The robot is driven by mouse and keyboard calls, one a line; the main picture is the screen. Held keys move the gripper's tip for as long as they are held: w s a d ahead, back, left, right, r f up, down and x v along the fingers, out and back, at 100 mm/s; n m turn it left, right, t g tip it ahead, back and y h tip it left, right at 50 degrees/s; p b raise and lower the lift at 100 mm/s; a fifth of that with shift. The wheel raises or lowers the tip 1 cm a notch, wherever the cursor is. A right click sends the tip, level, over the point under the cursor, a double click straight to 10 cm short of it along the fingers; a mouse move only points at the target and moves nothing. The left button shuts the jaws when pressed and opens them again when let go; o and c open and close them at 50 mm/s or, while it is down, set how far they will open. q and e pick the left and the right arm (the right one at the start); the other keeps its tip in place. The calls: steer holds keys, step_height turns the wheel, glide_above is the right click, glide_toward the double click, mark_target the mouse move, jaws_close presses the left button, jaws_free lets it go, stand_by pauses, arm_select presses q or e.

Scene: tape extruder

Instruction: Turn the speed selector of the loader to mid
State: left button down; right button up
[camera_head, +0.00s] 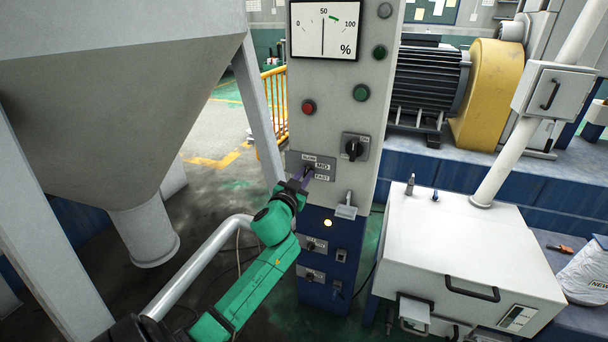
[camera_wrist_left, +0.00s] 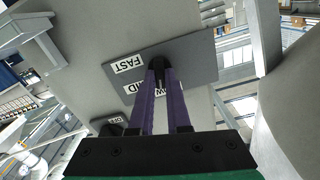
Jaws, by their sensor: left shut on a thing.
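The speed selector plate (camera_head: 295,160) is a grey plate on the front of the tall control cabinet, with white labels SLOW, MID and FAST in the head view. It also shows in the left wrist view (camera_wrist_left: 190,60), where FAST is clear and the other labels are partly covered. My left gripper (camera_head: 306,176) reaches it from below. Its purple fingers (camera_wrist_left: 158,82) are shut on the black selector knob (camera_wrist_left: 157,62). The fingers hide much of the knob, so I cannot tell which label it points to. My right gripper is not in view.
The cabinet (camera_head: 350,100) carries a gauge (camera_head: 324,30) with its needle near 50, a red button (camera_head: 308,107), a green button (camera_head: 361,92) and a black rotary switch (camera_head: 354,148). A grey hopper (camera_head: 110,100) stands left. A white box (camera_head: 470,245) stands right.

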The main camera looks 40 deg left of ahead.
arm_select(q)
steer(key=m+p, duration=0.1)
steer(key=m, duration=0.8)
steer(key=shift+d+f, duration=0.1)
steer(key=shift+d, duration=0.05)
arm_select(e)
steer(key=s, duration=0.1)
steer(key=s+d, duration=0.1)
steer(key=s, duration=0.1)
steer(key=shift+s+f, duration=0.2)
arm_select(q)
steer(key=c, duration=0.9)
jaws_free()
